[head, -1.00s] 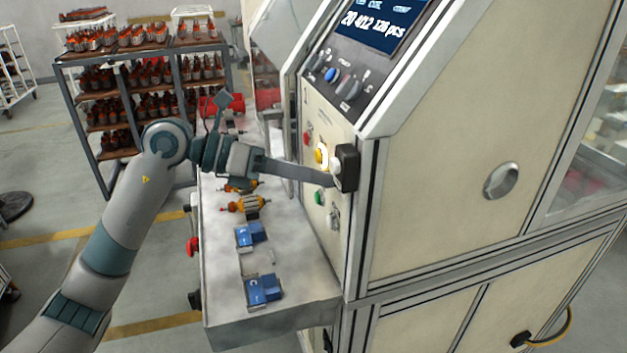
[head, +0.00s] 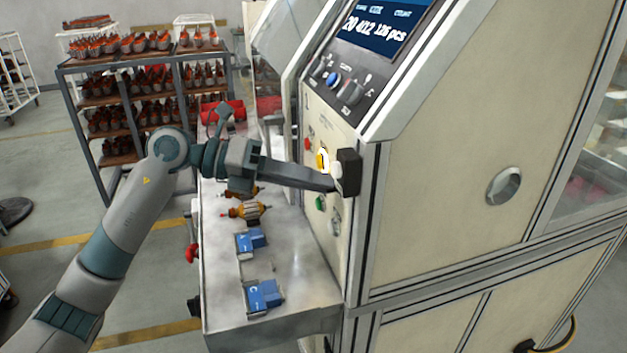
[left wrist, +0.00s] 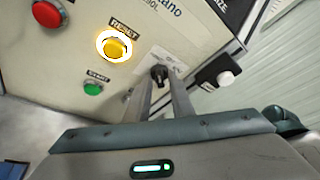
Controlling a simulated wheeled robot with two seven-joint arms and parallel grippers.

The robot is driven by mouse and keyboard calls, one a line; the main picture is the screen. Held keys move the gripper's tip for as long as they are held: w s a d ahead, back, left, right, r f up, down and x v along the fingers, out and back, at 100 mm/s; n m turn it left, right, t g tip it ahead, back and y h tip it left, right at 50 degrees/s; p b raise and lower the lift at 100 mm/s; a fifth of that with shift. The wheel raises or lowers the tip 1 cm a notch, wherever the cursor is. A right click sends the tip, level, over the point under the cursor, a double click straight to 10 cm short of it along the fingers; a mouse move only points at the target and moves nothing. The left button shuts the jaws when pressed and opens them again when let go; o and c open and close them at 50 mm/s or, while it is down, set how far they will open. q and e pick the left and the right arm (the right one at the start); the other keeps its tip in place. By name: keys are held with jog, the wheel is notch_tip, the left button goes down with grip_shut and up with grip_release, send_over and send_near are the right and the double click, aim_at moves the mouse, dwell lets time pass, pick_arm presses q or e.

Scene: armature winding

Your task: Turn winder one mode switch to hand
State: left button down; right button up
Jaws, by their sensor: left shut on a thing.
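The mode switch (left wrist: 159,73) is a small black knob on the cream front panel of the winder (head: 440,160). In the left wrist view it sits between my left gripper's fingertips (left wrist: 161,84), beside the yellow reset button. In the head view my left gripper (head: 329,183) reaches across to the panel from the left, and its fingers hide the knob. The gripper is shut on the knob. The label by the knob is partly covered, so I cannot read which position it points to. My right gripper is not in view.
A lit yellow reset button (left wrist: 116,47), a green start button (left wrist: 93,89) and a red button (left wrist: 47,13) are close by. A black box with a white knob (head: 347,172) juts out beside my fingertips. Blue blocks (head: 263,295) and armatures (head: 247,210) lie on the ledge below.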

pick_arm(q)
jog(key=c, duration=1.8)
grip_release()
jog(key=shift+c, duration=0.2)
